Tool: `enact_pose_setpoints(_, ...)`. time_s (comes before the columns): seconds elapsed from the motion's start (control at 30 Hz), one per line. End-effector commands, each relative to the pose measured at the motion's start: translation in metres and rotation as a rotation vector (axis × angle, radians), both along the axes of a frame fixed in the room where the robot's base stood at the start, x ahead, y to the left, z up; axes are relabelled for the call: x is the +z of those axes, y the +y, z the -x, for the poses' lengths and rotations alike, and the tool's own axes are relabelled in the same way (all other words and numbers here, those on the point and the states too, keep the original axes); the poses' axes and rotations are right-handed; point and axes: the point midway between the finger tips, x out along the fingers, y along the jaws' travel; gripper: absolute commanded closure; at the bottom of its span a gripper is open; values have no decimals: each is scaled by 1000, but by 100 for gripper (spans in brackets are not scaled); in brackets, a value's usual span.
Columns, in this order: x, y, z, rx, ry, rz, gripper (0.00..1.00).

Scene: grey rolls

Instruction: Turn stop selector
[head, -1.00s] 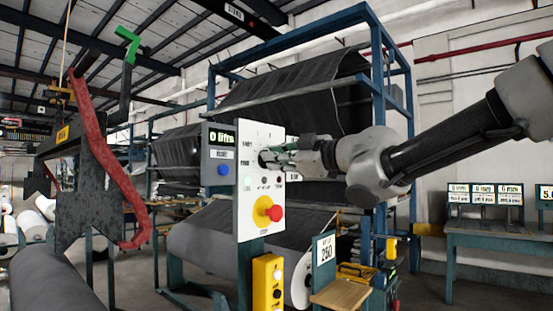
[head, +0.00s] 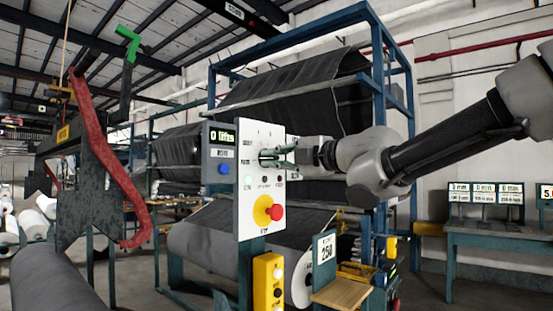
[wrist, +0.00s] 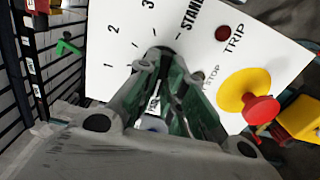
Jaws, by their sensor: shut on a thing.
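The stop selector's white panel (head: 247,212) stands upright in the middle of the head view. In the wrist view the panel (wrist: 120,30) shows dial marks 1, 2 and 3, a word starting "STAND", and "TRIP" beside a dark red lamp (wrist: 222,33). My gripper (head: 268,157) reaches the dial from the right. In the wrist view my gripper's greenish fingers (wrist: 158,68) close around the dark selector knob (wrist: 160,52) at the dial's centre. The fingers hide most of the knob, so I cannot tell which mark it points to.
A red stop button (head: 276,213) on a yellow disc sits below the dial. A grey display box (head: 221,150) reading "0 lifts", with a blue button, adjoins the panel's left. A yellow button box (head: 267,285) is below. A large dark roll (head: 205,238) lies behind.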

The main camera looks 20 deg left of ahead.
Motion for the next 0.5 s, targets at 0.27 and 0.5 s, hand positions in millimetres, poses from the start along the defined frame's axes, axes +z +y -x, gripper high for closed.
enact_pose_setpoints(0.27, -3, 0, 0, 0, -102, 47, 100)
enact_pose_setpoints(0.5, -3, 0, 0, 0, -132, 59, 100)
